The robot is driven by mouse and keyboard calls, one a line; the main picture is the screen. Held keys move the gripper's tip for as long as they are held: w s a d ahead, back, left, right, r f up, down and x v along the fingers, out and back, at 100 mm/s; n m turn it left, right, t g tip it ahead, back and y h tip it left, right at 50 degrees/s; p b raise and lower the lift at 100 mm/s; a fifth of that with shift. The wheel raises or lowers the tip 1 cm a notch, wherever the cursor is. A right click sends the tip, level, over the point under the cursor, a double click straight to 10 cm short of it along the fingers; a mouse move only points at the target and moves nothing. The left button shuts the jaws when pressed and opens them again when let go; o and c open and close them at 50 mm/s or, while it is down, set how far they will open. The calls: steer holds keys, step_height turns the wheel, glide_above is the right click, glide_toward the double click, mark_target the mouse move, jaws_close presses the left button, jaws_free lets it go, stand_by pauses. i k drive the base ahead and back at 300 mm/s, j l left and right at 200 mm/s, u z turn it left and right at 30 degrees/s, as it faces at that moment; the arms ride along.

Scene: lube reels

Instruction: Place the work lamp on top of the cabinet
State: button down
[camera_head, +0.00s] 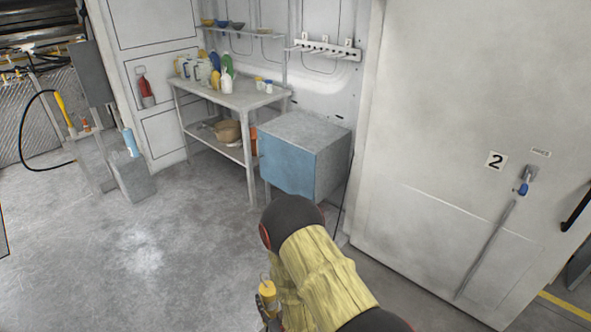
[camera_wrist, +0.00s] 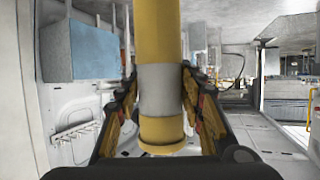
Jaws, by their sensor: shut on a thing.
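In the head view my arm hides most of the gripper (camera_head: 267,306) and the lamp's lower part. The cabinet (camera_head: 289,165) has a blue front and a bare grey top; it stands beyond my gripper, apart from the lamp. It also shows in the wrist view (camera_wrist: 95,50).
A metal table (camera_head: 240,99) with bottles and jugs stands left of the cabinet. A hook rack (camera_head: 325,49) hangs on the wall above. A large white door (camera_head: 440,170) marked 2 is on the right. The floor (camera_head: 150,260) at the left front is clear.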

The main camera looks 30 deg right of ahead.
mark_target(300, 134)
steer(key=i+l, duration=0.25)
steer(key=l, duration=0.15)
steer(key=i+l+u, duration=0.1)
steer(key=i+l, duration=0.4)
steer(key=l, duration=0.25)
steer(key=i+l, duration=0.25)
steer(key=l, duration=0.15)
steer(key=i+l+u, duration=0.1)
steer(key=i+l, duration=0.15)
steer(key=l, duration=0.2)
